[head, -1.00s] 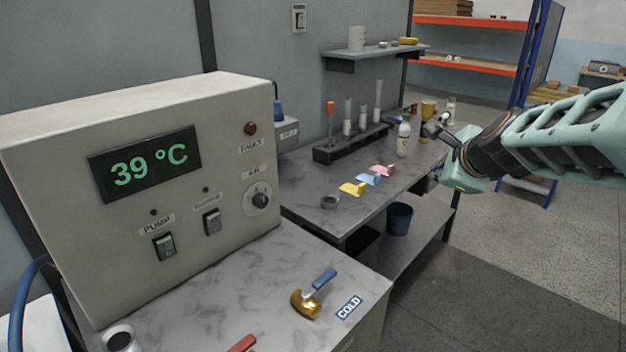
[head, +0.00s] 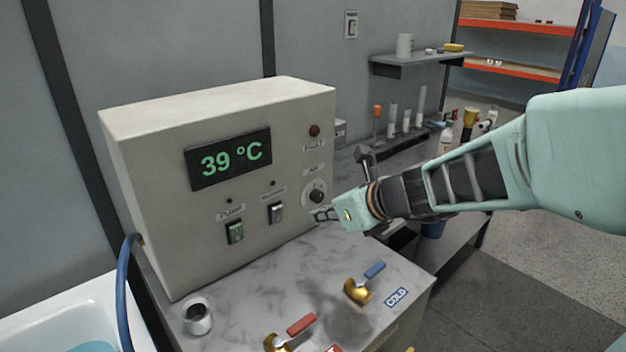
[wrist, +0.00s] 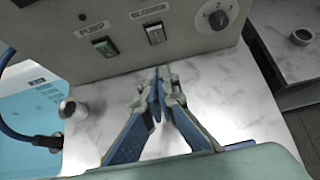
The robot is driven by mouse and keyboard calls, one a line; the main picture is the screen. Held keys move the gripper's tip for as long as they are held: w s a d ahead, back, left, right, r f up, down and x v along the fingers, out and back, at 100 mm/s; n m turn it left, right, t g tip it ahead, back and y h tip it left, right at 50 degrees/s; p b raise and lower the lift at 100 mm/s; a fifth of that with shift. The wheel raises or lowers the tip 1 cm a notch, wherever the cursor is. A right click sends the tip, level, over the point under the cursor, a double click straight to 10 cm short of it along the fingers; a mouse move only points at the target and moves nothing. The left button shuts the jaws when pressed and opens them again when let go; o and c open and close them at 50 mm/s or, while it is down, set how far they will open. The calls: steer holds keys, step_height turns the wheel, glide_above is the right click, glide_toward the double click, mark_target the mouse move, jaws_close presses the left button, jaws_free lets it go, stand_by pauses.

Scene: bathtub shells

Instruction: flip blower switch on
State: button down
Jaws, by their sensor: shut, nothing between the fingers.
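The blower switch (head: 276,212) is a small dark rocker on the front of the beige control box (head: 200,130), under a small label. It looks unlit. In the wrist view the blower switch (wrist: 155,34) sits beneath the "BLOWER" label, ahead of the fingertips. The pump switch (head: 235,232), to its left, shows green. My gripper (head: 320,214) is in front of the box, to the right of the blower switch and apart from it. In the wrist view my gripper (wrist: 158,76) has its fingertips together, with nothing between them.
A dial (head: 316,193) is right of the switches, close to my gripper. Below stand a blue-handled valve (head: 362,285) and a red-handled valve (head: 290,332) on the marbled counter. A metal cup (head: 197,317) and blue hose (head: 124,290) are at the left.

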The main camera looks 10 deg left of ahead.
steer(key=shift+a+f, duration=0.1)
steer(key=shift+a, duration=0.05)
glide_toward(278, 213)
steer(key=shift+b+x, duration=0.3)
steer(key=shift+x, duration=2.65)
steer(key=shift+p, duration=0.3)
